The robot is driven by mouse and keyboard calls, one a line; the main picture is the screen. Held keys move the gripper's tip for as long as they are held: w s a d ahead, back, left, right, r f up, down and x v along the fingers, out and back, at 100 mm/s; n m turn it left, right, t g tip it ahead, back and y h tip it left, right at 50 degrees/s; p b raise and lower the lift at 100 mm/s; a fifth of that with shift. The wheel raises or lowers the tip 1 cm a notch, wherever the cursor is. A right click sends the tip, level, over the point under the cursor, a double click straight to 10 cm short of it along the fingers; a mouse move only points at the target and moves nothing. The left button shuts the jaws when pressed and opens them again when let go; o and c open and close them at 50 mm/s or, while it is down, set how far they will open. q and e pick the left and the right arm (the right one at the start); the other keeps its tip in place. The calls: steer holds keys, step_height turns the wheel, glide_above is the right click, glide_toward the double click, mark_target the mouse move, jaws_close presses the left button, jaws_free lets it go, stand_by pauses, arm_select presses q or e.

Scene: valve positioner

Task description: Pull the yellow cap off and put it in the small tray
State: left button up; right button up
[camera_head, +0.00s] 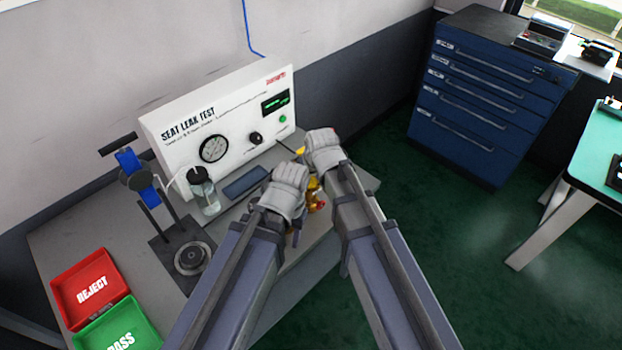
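A brass-yellow part with a touch of red (316,195) shows between my two grippers, mostly hidden by them. A small bright yellow bit (300,151) shows just left of my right gripper; I cannot tell whether it is the cap. My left gripper (287,190) is over the bench beside the brass-yellow part. My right gripper (323,150) is farther back, near the panel's right end. The fingertips of both are hidden, so their opening and any hold do not show. A small dark blue-grey rectangular tray-like piece (245,182) lies in front of the panel.
A white seat leak test panel (230,125) stands at the bench's back. A blue clamp stand (138,172) and a clear cylinder (204,192) are left of my arms. A red REJECT tray (66,284) and green PASS tray (98,335) lie front left.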

jaws_close()
stand_by(0.9)
stand_by(1.4)
